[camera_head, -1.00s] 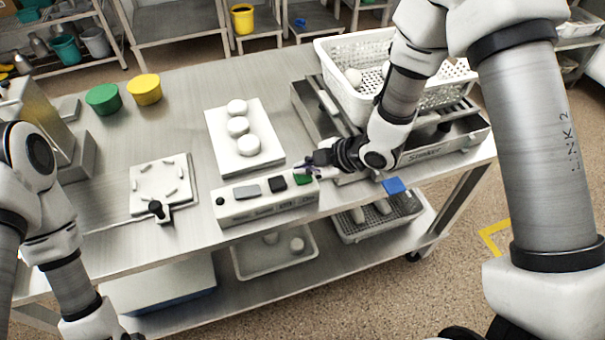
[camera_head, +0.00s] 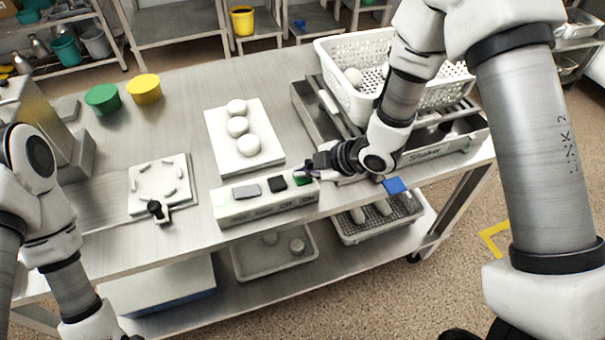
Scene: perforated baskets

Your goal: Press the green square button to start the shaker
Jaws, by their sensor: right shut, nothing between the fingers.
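The white control box (camera_head: 262,206) lies near the front edge of the steel table. On its top sit a grey rectangular button (camera_head: 246,192), a black square button (camera_head: 277,184) and the green square button (camera_head: 301,179). My right gripper (camera_head: 306,171) is shut and empty, its tips at the green button and partly covering it. I cannot tell whether the tips press it or hover just above. The shaker (camera_head: 440,150) is the steel unit on the right, with a white perforated basket (camera_head: 335,70) on it. My left gripper is out of view; only its arm shows.
A white board (camera_head: 222,132) with several round white pieces lies behind the box. A white plate with a black knob (camera_head: 153,207) is to the left. Green (camera_head: 103,98) and yellow (camera_head: 145,89) cups stand at the back left. A blue pad (camera_head: 394,185) is at the front edge.

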